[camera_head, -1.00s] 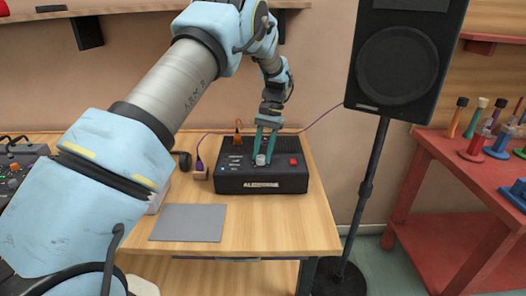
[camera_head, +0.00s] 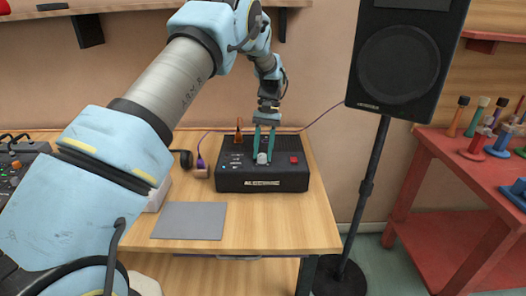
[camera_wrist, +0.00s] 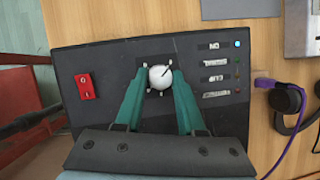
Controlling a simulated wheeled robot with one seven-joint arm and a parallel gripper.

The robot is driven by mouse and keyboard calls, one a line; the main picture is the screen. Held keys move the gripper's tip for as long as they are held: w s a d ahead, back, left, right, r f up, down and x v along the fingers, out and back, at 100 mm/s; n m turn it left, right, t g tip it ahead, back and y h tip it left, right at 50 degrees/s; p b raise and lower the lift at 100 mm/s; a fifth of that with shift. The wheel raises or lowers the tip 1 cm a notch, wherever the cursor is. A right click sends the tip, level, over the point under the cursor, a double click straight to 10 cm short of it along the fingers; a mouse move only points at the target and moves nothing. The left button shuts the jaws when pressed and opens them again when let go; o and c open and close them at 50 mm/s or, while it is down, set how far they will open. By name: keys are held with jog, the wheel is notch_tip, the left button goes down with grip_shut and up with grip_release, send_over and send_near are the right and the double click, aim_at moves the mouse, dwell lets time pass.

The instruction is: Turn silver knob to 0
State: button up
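The silver knob (camera_head: 262,158) stands on top of a black box (camera_head: 262,183) on the wooden table. In the wrist view the knob (camera_wrist: 160,77) is round and pale, with a dark pointer line towards the upper right and small marks around it. My gripper (camera_head: 264,156) points down over the box. In the wrist view its two teal fingers (camera_wrist: 161,76) stand one on each side of the knob, very close to it. I cannot tell whether they touch it. The marks' numbers are too small to read.
A red switch (camera_wrist: 86,86) lies left of the knob in the wrist view. Small labels and a lit blue light (camera_wrist: 237,44) lie to its right. A purple plug (camera_wrist: 264,83), headphones (camera_head: 183,159), a grey mat (camera_head: 189,221) and a speaker (camera_head: 398,65) are nearby.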

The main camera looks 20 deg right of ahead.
jog(key=o, duration=0.5)
jog(key=shift+c, duration=0.2)
jog(key=b+v, duration=0.2)
jog(key=v, duration=0.8)
jog(key=shift+r, duration=0.4)
jog(key=shift+d, duration=0.1)
